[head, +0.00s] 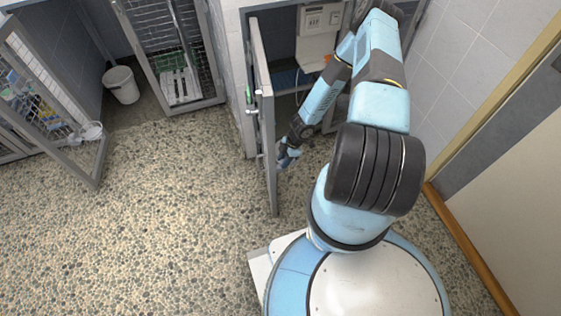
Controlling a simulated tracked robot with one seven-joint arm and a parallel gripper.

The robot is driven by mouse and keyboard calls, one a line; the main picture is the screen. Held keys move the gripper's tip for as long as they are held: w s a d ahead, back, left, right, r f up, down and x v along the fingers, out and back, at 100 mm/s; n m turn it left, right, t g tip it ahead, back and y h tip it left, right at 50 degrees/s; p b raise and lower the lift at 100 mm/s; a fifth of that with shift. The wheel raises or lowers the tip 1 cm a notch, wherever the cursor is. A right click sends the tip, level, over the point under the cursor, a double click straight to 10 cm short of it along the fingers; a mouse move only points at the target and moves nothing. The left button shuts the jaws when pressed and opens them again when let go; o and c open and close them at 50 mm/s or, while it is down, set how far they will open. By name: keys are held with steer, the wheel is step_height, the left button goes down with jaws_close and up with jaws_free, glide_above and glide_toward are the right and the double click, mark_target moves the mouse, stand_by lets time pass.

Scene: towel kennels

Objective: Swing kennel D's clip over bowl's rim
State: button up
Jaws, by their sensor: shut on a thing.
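My gripper (286,158) is low beside the inner face of an open kennel door (264,120), seen almost edge-on. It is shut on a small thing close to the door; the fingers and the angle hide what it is. I cannot make out the clip or the bowl's rim here, nor which kennel is D.
Another open mesh door (50,105) at the left has a pale bowl (92,131) on it. A white bucket (122,86) stands at the back left. A wall box (318,45) hangs behind my arm. The pebbled floor (150,210) is clear.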

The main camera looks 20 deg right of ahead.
steer(key=o, duration=1)
steer(key=shift+o, duration=0.2)
steer(key=shift+r, duration=0.1)
steer(key=v, duration=1.3)
steer(key=shift+r, duration=0.2)
steer(key=shift+w, duration=0.1)
